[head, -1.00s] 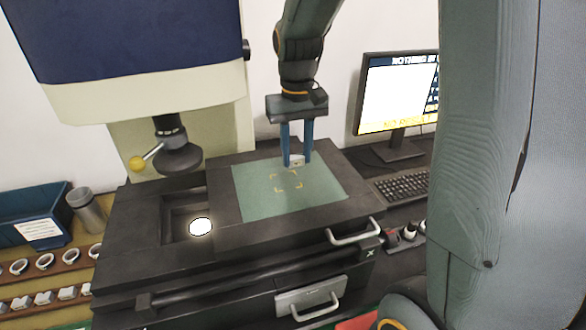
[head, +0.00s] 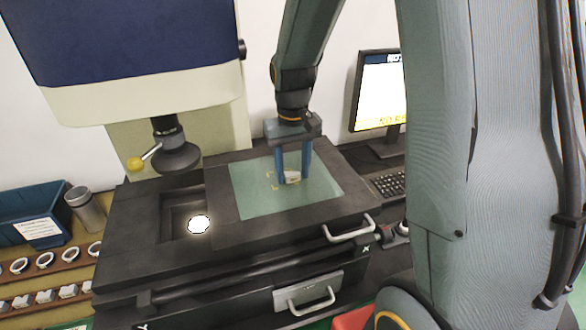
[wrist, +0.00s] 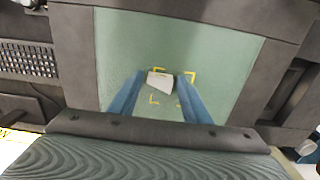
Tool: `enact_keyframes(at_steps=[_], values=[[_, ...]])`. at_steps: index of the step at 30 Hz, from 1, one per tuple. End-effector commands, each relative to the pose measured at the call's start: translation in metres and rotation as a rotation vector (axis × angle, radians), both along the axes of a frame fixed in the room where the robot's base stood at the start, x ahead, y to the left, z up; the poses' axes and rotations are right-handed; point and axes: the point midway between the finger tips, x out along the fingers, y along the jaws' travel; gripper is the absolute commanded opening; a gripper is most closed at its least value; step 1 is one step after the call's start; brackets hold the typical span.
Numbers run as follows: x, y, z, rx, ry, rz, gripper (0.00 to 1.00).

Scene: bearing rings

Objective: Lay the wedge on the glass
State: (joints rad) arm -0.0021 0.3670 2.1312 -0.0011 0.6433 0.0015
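The small pale wedge (head: 292,177) is between the blue fingertips of my gripper (head: 293,178), low over the green glass (head: 250,200) of the dark measuring stage. The wrist view shows the wedge (wrist: 160,80) between the fingertips of my gripper (wrist: 161,82), with its slanted side toward the gripper's palm. My gripper looks shut on it. Yellow corner marks on the glass (wrist: 120,50) show around and below the wedge. Whether its underside touches the glass cannot be told.
The probe head (head: 177,156) with a yellow-knobbed lever hangs left of the glass. A lit round disc (head: 199,224) sits in a recess there. Racks of rings (head: 45,264), a blue bin (head: 30,217) and a metal cup (head: 84,209) are at far left. A monitor (head: 380,92) and keyboard (head: 388,184) stand right.

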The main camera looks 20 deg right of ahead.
Motion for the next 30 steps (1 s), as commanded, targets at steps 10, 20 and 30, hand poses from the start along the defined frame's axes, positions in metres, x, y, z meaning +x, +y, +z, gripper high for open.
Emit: enact_keyframes(at_steps=[10, 20, 30], values=[[0.0, 0.0, 0.002, 0.0, -0.001, 0.0, 0.49], [0.003, 0.0, 0.043, 0.0, -0.008, 0.0, 0.49], [0.002, 0.0, 0.106, 0.0, -0.004, 0.0, 0.49]])
